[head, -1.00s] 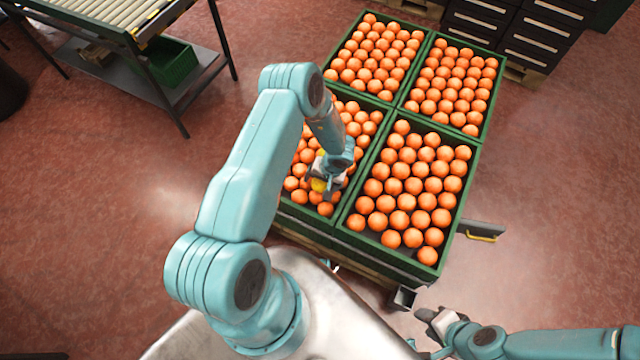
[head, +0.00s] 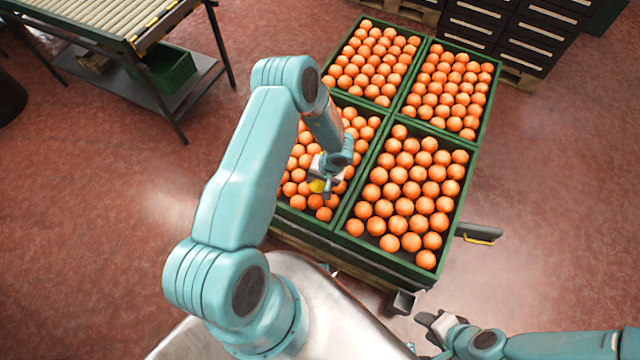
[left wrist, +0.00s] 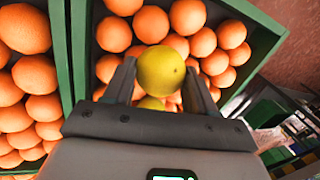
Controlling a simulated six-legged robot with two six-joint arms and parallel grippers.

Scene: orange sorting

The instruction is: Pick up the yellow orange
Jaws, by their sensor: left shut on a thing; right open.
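My left gripper (head: 322,181) is shut on a yellow orange (head: 317,186) over the near left crate (head: 304,221) in the head view. In the left wrist view the held yellow orange (left wrist: 161,70) sits between the two dark fingers, in front of the fruit behind it. My right gripper (head: 434,322) is open and empty at the lower right of the head view, away from the crates.
Three other green crates, such as the near right one (head: 443,247), hold many oranges on the same cart. A roller conveyor table (head: 110,20) with a green bin (head: 168,66) beneath it stands at upper left. Dark drawers (head: 515,38) stand behind. The red floor between is clear.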

